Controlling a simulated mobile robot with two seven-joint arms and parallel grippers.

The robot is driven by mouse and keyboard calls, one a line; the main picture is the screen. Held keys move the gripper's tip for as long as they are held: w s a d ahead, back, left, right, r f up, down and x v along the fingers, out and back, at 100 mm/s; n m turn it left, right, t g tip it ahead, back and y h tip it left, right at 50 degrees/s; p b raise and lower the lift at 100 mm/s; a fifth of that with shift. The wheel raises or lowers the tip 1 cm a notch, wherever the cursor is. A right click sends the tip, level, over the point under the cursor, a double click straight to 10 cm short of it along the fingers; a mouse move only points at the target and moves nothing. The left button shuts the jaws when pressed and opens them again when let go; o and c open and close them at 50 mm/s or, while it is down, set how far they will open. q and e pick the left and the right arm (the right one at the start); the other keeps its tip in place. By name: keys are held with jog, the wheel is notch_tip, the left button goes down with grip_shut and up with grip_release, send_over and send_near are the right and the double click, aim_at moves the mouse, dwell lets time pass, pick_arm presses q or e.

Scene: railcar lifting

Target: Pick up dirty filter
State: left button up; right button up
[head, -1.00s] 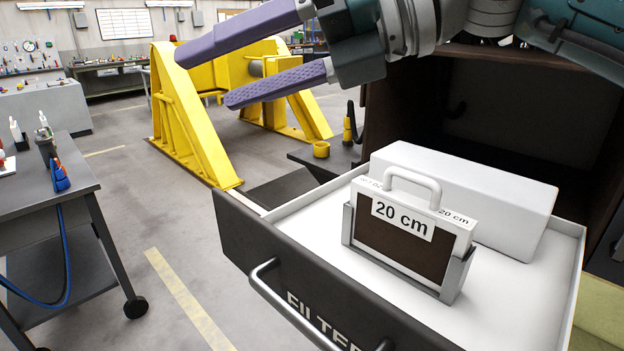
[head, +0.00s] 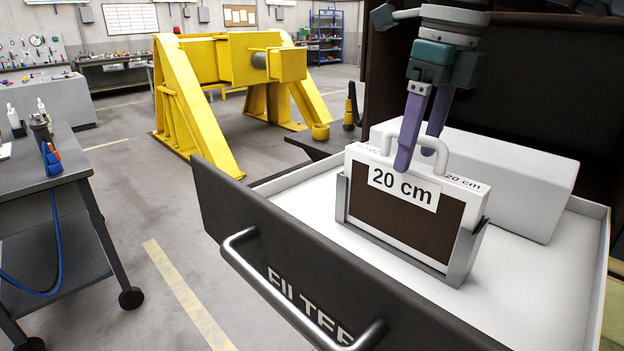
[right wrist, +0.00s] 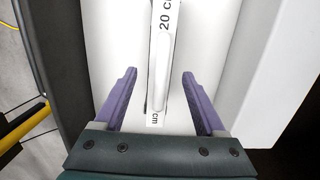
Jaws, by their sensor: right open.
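The dirty filter (head: 408,208) is a white-framed panel with a dark brown face, a "20 cm" label and a white handle (head: 434,155) on top. It stands upright in a grey metal holder (head: 462,258) inside the open drawer. My right gripper (head: 418,160) points down with its purple fingers on either side of the filter's top, by the handle. In the right wrist view the open right gripper (right wrist: 160,90) has the filter's handle (right wrist: 160,75) between its fingers, with gaps on both sides. My left gripper is not in view.
A white box (head: 520,185) lies in the drawer (head: 300,205) behind the filter. The drawer front has a metal bar handle (head: 290,300). A yellow stand (head: 190,110) and a grey wheeled cart (head: 55,190) are at left, with open floor between.

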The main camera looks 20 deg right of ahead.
aim_at(406, 192)
jog(key=f, duration=0.3)
jog(key=shift+w+a+f+p, duration=0.15)
jog(key=shift+w+a+p, duration=0.05)
jog(key=shift+w+p, duration=0.15)
jog(key=shift+c, duration=0.2)
grip_shut()
dwell(0.9)
